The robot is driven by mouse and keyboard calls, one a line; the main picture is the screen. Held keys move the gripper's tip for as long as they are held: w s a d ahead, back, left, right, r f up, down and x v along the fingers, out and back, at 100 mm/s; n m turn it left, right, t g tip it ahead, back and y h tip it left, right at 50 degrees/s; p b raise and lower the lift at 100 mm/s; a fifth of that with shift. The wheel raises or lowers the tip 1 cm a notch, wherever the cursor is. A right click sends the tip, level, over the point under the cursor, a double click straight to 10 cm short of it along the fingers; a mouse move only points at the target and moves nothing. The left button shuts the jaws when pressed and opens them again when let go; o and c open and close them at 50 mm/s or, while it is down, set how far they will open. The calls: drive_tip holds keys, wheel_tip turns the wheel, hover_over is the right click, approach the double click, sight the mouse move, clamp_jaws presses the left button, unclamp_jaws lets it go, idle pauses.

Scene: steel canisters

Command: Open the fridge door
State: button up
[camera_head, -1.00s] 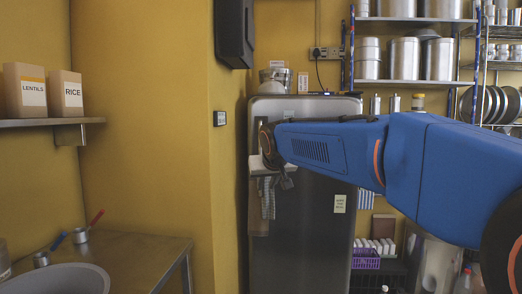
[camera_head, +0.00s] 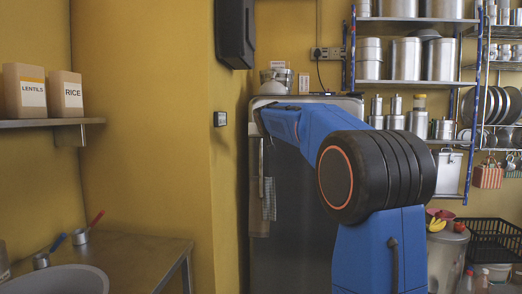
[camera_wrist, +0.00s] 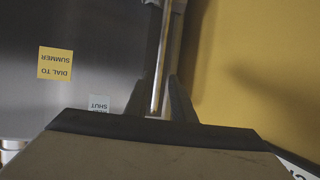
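The steel fridge (camera_head: 300,220) stands against the back wall, largely hidden behind my arm in the head view. Its door looks closed. In the wrist view, the grey fridge door (camera_wrist: 50,25) carries upside-down labels: a yellow one reading "DIAL TO SUMMER" (camera_wrist: 55,63) and a pale one reading "SHUT" (camera_wrist: 99,104). A vertical metal bar handle (camera_wrist: 160,75) runs along the door's edge. My gripper (camera_wrist: 157,82) has one finger on each side of the handle, with narrow gaps showing, so it looks open around the bar. My arm hides it in the head view.
A yellow wall corner (camera_head: 232,200) stands close left of the fridge. A checked towel (camera_head: 269,198) hangs at the fridge's left side. A steel counter (camera_head: 130,255) is at left front. Shelves with steel canisters (camera_head: 405,58) and a black crate (camera_head: 490,240) are to the right.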

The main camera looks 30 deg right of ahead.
sight(261, 147)
drive_tip(key=x, duration=1.4)
drive_tip(key=shift+f, duration=0.15)
drive_tip(key=shift+c, duration=0.5)
clamp_jaws()
